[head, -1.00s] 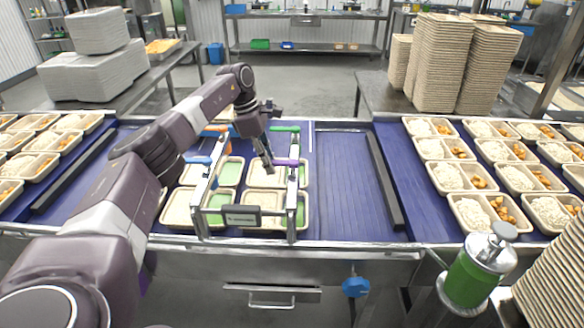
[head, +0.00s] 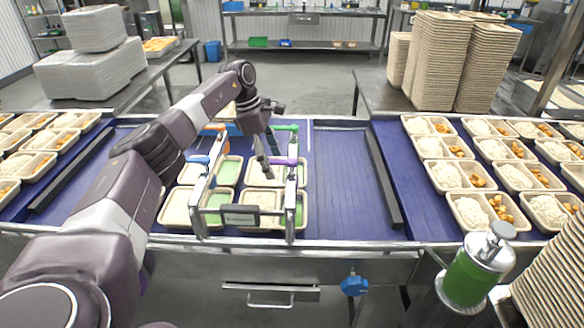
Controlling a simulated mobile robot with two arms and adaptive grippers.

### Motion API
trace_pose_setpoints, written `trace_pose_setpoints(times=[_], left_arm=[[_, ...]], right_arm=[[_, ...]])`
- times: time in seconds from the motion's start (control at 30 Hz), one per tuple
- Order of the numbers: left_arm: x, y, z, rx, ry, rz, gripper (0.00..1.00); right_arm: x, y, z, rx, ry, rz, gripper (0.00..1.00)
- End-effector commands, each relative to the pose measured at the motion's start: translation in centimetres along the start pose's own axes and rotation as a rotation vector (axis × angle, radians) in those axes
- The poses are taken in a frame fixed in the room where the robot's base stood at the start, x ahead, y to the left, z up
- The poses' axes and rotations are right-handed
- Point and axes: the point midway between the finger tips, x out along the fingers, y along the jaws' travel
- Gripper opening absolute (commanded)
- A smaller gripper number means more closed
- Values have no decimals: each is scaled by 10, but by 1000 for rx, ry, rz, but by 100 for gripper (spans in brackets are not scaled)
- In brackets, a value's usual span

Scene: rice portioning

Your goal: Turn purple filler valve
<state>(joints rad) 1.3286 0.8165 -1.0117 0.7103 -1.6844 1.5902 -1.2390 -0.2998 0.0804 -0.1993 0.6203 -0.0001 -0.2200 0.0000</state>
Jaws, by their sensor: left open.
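The purple filler valve (head: 286,162) is a short bar on the right side of the metal filler frame (head: 240,215), in the head view. A green valve (head: 286,128) sits behind it, and blue (head: 197,159) and orange (head: 214,127) valves are on the left side. My left gripper (head: 269,167) is open, with its fingers pointing down just left of the purple valve. I cannot tell whether a finger touches it. Trays (head: 176,208) with pale and green compartments stand under the frame. My right gripper is not in view.
Trays of rice and orange pieces (head: 465,210) fill the right belt, and more stand at the far left. The blue belt (head: 340,185) right of the frame is clear. A green canister (head: 468,278) stands at front right. Tall tray stacks (head: 435,62) stand behind.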

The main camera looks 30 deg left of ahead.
Motion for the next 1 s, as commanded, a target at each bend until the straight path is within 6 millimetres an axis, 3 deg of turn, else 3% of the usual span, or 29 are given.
trace_pose_setpoints(times=[0.7,1.0], left_arm=[[-75,0,2,0,0,1,72],[-77,0,1,0,0,0,72]], right_arm=[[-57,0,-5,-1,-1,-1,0],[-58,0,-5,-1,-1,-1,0]])
